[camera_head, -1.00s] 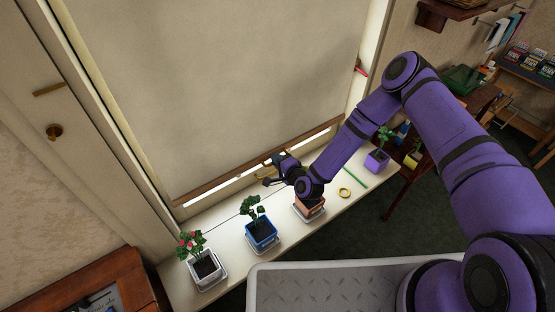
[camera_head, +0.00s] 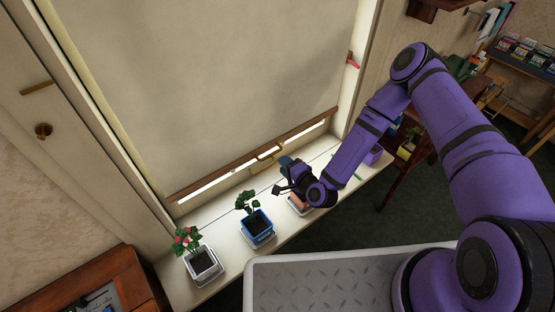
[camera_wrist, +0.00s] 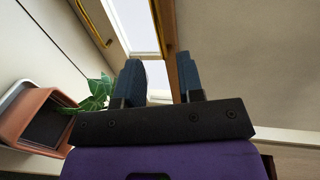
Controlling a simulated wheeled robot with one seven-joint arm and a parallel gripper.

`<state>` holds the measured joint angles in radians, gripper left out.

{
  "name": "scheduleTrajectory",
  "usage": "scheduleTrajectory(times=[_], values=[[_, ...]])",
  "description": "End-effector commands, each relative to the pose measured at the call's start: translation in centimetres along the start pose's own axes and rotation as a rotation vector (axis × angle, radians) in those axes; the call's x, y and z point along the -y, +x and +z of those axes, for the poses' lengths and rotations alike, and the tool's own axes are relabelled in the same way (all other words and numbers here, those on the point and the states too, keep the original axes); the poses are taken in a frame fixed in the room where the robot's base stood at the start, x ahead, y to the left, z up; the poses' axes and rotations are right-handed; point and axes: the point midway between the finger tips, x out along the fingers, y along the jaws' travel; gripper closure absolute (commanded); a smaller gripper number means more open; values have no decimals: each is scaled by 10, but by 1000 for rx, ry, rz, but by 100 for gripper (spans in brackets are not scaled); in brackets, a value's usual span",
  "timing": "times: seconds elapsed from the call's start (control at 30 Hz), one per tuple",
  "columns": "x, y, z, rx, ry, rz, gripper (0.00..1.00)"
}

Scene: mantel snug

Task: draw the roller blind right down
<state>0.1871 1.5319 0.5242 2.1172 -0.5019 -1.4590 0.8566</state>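The cream roller blind (camera_head: 215,80) covers most of the window. Its wooden bottom bar (camera_head: 215,174) hangs above the sill, with a bright strip of glass showing below. A brass pull (camera_head: 265,155) is at the middle of the bar. My gripper (camera_head: 283,174) is just right of and below the pull, apart from it, above the sill. In the wrist view, its two fingers (camera_wrist: 161,82) are spread with nothing between them.
Potted plants stand along the white sill (camera_head: 205,219): a white pot (camera_head: 203,265), a blue pot (camera_head: 257,226) and a terracotta pot (camera_head: 298,203) close under my gripper. A purple pot (camera_head: 373,156) is partly behind my arm. A red item (camera_head: 352,63) is on the right window frame.

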Motion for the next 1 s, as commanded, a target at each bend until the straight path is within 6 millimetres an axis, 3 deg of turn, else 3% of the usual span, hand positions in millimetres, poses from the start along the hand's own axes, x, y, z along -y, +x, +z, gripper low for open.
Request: scheduleTrajectory(times=[0.1, 0.3, 0.67, 1.0], values=[[-1, -15, -1, -1, 0, 2, 65], [-1, -24, 0, 0, -1, 1, 65], [-1, -23, 2, -6, 1, 6, 64], [-13, -13, 24, -187, 24, 64, 64]])
